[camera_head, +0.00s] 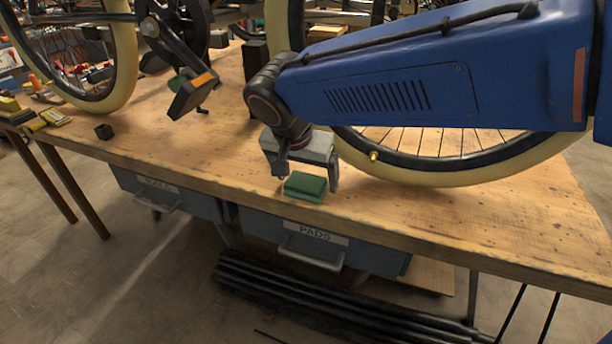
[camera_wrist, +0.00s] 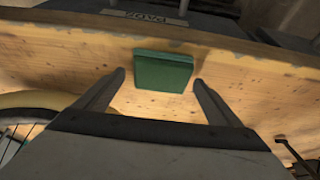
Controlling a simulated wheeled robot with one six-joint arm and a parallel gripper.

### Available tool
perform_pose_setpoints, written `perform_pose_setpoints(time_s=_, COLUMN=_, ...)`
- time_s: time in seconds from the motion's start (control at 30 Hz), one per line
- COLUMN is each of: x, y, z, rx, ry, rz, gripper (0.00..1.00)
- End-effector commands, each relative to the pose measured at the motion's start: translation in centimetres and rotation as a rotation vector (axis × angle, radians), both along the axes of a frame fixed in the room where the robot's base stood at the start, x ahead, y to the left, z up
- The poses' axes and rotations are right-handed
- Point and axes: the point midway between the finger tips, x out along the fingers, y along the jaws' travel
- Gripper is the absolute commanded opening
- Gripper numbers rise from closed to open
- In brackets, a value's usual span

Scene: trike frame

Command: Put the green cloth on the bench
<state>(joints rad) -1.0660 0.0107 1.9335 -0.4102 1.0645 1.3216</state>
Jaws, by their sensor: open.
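The green cloth (camera_head: 305,187) is a small folded, block-like pad lying on the wooden bench (camera_head: 420,215) near its front edge. It also shows in the wrist view (camera_wrist: 163,71), beyond and between my two fingertips. My gripper (camera_head: 306,180) is open, with one finger on each side of the cloth in the head view. In the wrist view my gripper (camera_wrist: 160,80) has gaps between both fingers and the cloth, and nothing is between the jaws' inner faces in contact. I cannot tell the exact height of the fingertips above the bench top.
A trike wheel (camera_head: 440,165) stands right behind my gripper. A pedal (camera_head: 192,95) and another wheel (camera_head: 110,60) are to the left. A drawer marked PADS (camera_head: 318,238) hangs under the front edge. The front right of the bench is clear.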

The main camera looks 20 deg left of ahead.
Motion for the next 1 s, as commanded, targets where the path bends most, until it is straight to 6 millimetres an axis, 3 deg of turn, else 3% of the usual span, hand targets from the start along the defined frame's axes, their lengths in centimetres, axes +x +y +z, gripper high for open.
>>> perform_pose_setpoints(time_s=0.27, x=-0.7, y=0.1, z=1.9, rx=0.002, ry=-0.001, rz=0.002, gripper=0.88)
perform_pose_setpoints(time_s=0.7, x=-3.8, y=0.3, z=9.3, rx=0.003, ry=-0.001, rz=0.001, gripper=0.88)
perform_pose_setpoints(time_s=1.0, x=-4.6, y=0.4, z=11.3, rx=0.001, ry=0.0, rz=0.0, gripper=0.88)
